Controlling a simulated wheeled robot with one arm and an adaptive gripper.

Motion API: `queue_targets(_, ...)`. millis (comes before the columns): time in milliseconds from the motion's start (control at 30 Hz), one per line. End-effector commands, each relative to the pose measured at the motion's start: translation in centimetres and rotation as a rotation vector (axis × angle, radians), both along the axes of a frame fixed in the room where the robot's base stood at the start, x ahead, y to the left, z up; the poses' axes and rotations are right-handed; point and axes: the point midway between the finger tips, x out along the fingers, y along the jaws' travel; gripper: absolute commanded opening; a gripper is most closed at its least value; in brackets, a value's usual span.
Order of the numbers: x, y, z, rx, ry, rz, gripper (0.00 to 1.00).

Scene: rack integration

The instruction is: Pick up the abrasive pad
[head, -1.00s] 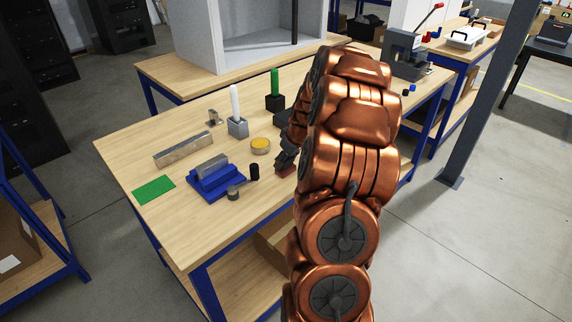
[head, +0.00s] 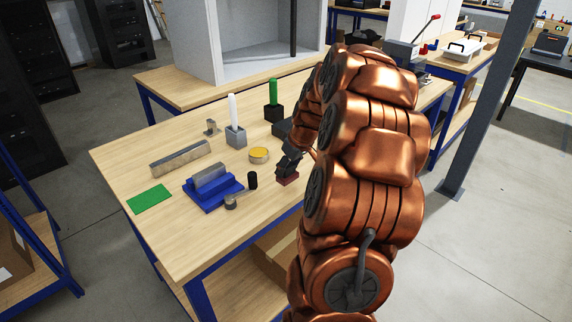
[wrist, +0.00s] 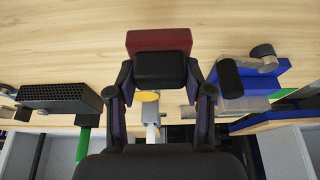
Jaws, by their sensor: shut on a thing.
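The abrasive pad is a dark red block (head: 288,180) with a dark grip part on top, near the front edge of the wooden table in the head view. In the wrist view its red part (wrist: 159,40) shows just past my gripper (wrist: 160,72), with the dark part between the fingertips. My gripper (head: 287,167) is shut on that dark part from above. I cannot tell whether the pad touches the table or is just above it.
Left of the pad on the table (head: 130,165) stand a black cylinder (head: 252,180), a blue fixture (head: 212,194) with a metal block, and a yellow-topped round tin (head: 259,155). Farther back are a white stick in a grey holder (head: 236,136) and a green one in a black holder (head: 274,112).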

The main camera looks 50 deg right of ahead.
Motion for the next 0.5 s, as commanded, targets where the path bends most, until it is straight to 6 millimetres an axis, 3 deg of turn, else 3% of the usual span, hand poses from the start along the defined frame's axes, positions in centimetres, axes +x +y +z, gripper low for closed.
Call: queue_targets(500, -7.0, 4.2, 0.7, -0.004, -0.003, -0.002, 0.16)
